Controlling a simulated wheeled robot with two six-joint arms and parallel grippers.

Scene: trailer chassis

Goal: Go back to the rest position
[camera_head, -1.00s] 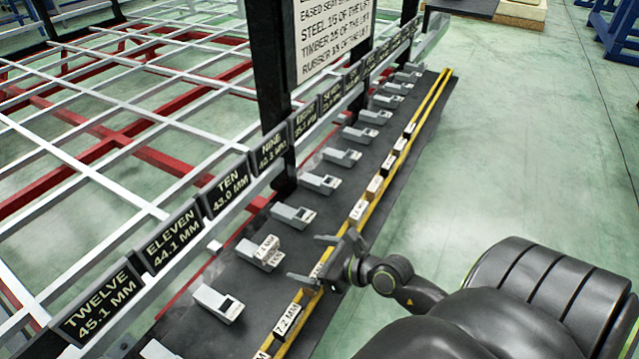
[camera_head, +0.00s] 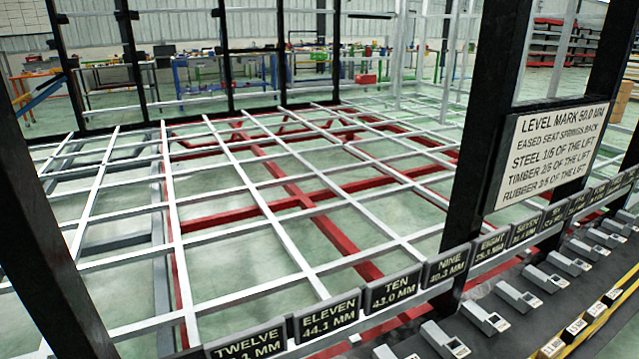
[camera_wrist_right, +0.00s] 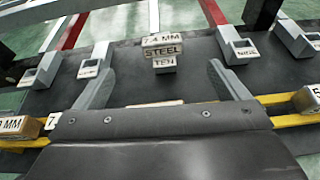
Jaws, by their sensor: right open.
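My right gripper (camera_wrist_right: 162,68) shows in the right wrist view, open, with nothing between its fingers. Its two grey fingers point toward a pale block (camera_wrist_right: 163,42) marked STEEL with a millimetre figure, which rests on the grey seat labelled TEN (camera_wrist_right: 164,66). The block appears beyond the fingertips and apart from them. Neither gripper nor arm shows in the head view. My left gripper is in no current view.
A dark shelf (camera_wrist_right: 125,85) carries a row of grey seats and a yellow rail (camera_wrist_right: 290,120) with small marked blocks. The head view shows a white and red chassis grid (camera_head: 270,190), black posts, a lettered sign (camera_head: 550,150) and labels including TEN (camera_head: 396,289).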

